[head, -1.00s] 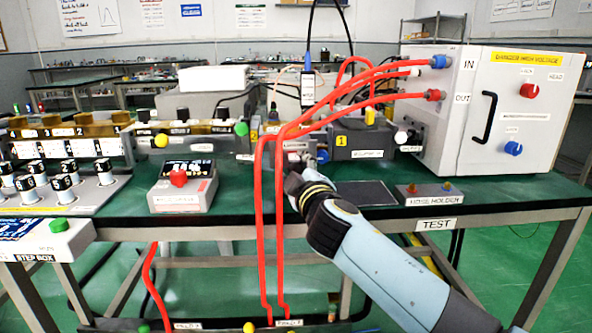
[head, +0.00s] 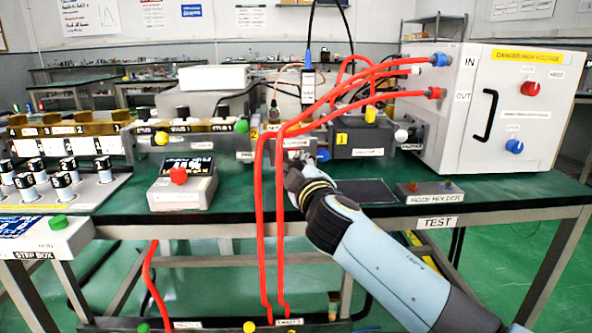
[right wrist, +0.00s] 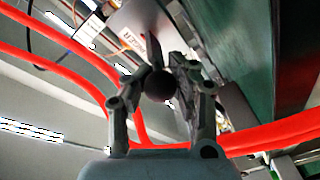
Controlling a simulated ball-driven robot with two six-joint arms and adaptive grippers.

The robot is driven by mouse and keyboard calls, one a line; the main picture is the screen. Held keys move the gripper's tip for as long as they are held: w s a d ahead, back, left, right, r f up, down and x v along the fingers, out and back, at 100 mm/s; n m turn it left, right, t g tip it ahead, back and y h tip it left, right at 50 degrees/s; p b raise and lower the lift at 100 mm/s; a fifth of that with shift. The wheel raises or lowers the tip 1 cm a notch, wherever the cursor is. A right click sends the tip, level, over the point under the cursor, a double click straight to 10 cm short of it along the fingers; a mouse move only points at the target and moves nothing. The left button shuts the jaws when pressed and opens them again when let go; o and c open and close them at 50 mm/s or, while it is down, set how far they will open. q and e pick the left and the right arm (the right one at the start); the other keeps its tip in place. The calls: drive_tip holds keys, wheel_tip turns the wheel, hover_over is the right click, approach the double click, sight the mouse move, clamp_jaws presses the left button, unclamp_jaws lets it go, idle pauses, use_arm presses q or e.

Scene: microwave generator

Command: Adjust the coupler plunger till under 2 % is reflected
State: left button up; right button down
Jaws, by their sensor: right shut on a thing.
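My right gripper (head: 308,164) reaches in from the lower right to the waveguide line at the back of the bench. In the right wrist view, its fingers (right wrist: 166,76) are closed around a dark round knob (right wrist: 160,84). This looks like the coupler plunger's knob, on the front of a grey block (head: 293,145). The fingers partly hide the knob. A small meter box (head: 181,190) with a dark display (head: 189,167) and a red knob (head: 178,176) stands left of the gripper; its figures are too small to read surely. My left gripper is not in view.
Red hoses (head: 262,210) hang down in front of the bench, just left of my right gripper. A white high-voltage box (head: 470,110) stands at the right.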

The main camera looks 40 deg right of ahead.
drive_tip(key=c, duration=1)
unclamp_jaws()
drive_tip(key=v, duration=1.2)
